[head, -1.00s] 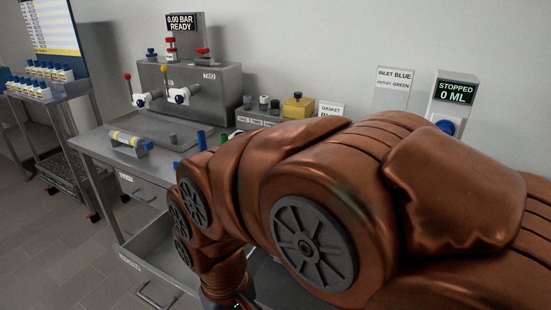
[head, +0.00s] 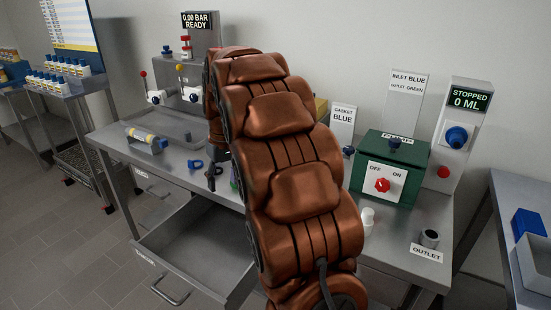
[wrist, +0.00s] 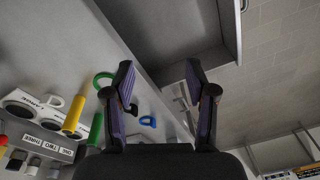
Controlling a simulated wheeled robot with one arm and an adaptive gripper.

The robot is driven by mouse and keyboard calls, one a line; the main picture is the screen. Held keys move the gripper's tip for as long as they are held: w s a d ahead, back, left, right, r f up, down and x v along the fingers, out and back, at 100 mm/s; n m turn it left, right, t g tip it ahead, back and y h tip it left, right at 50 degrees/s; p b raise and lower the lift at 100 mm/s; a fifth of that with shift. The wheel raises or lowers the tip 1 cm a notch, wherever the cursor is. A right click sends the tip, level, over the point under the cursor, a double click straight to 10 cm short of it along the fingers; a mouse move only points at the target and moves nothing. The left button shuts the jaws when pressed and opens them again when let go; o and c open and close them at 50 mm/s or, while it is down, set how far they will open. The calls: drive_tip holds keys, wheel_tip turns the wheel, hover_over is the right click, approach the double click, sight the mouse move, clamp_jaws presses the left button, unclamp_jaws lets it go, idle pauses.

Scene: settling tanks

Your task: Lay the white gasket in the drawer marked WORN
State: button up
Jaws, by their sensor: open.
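My gripper (wrist: 158,78) is open, with nothing between its fingers in the wrist view. In the head view its dark tip (head: 214,176) shows above the bench, partly behind my arm. An open drawer (head: 172,240) sticks out below the bench front; its visible inside looks empty and its label is too small to read. It also shows in the wrist view (wrist: 205,62). A blue ring (wrist: 148,121) and a green ring (wrist: 101,78) lie on the bench near the fingers. I cannot make out a white gasket for certain.
A shut drawer (head: 160,188) sits above the open one. A green pump box (head: 390,168), a white cup (head: 367,216) and an outlet cup (head: 429,238) stand right of my arm.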

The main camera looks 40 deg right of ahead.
drive_tip(key=w+d+f+t+p, duration=0.1)
drive_tip(key=w+d, duration=0.4)
drive_tip(key=d, duration=0.4)
drive_tip(key=w+d+f+t+p, duration=0.1)
drive_tip(key=w+d, duration=0.4)
drive_tip(key=d, duration=0.5)
drive_tip(key=shift+t+h, duration=0.5)
drive_tip(key=shift+t, duration=0.3)
drive_tip(key=shift+w+d+f+p, duration=0.45)
drive_tip(key=shift+d+f, duration=0.85)
drive_tip(key=shift+d, duration=1.3)
drive_tip(key=shift+w+d+f+p, duration=0.4)
drive_tip(key=shift+d+f, duration=0.85)
drive_tip(key=shift+d, duration=1.3)
drive_tip(key=shift+w+d+f+p, duration=0.4)
drive_tip(key=shift+d+f, duration=0.9)
drive_tip(key=shift+d, duration=1.3)
drive_tip(key=shift+w+p+x, duration=0.25)
drive_tip(key=shift+p+x, duration=0.85)
drive_tip(key=shift+x, duration=0.25)
drive_tip(key=shift+p+x, duration=0.4)
drive_tip(key=shift+x, duration=0.7)
drive_tip(key=shift+a, duration=0.1)
clamp_jaws()
